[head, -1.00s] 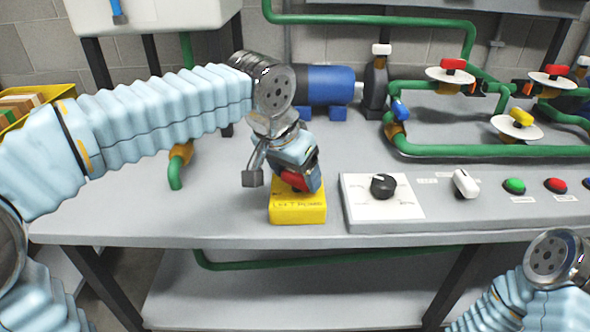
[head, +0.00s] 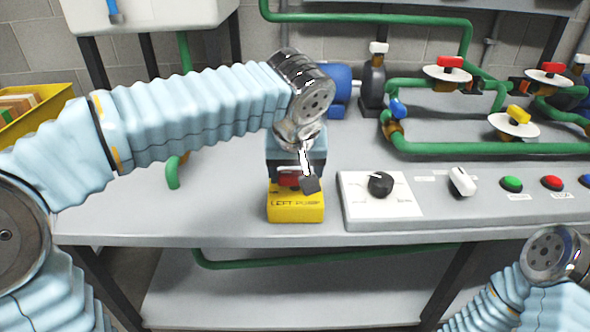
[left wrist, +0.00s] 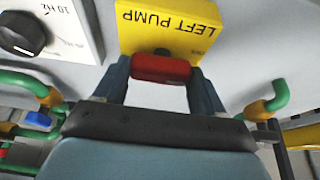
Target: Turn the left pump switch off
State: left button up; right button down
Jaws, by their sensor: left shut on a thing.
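The left pump switch is a yellow box (head: 297,208) labelled LEFT PUMP at the table's front edge, with a red handle (head: 288,180) on it. The yellow box also fills the top of the left wrist view (left wrist: 168,28), upside down. My left gripper (left wrist: 162,75) is over the box, its two fingers on either end of the red handle (left wrist: 160,68), shut on it. In the head view the gripper (head: 291,178) is partly hidden by my wrist and a dark hanging piece. Of my right arm only a wrist link shows at lower right; its gripper is out of view.
A control panel (head: 345,210) with a black knob (head: 380,184), a white switch (head: 462,181) and coloured buttons stands just right of the box. Green pipes (head: 480,150) with valves and a blue motor lie behind. The table left of the box is mostly clear.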

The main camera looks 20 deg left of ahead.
dwell(0.4)
pick_arm(q)
jog(key=o, duration=1)
jog(key=shift+o, duration=0.2)
jog(key=p+v, duration=0.2)
jog(key=v, duration=1.1)
jog(key=shift+s+r, duration=0.15)
jog(key=shift+r, duration=0.2)
jog(key=shift+d, duration=0.15)
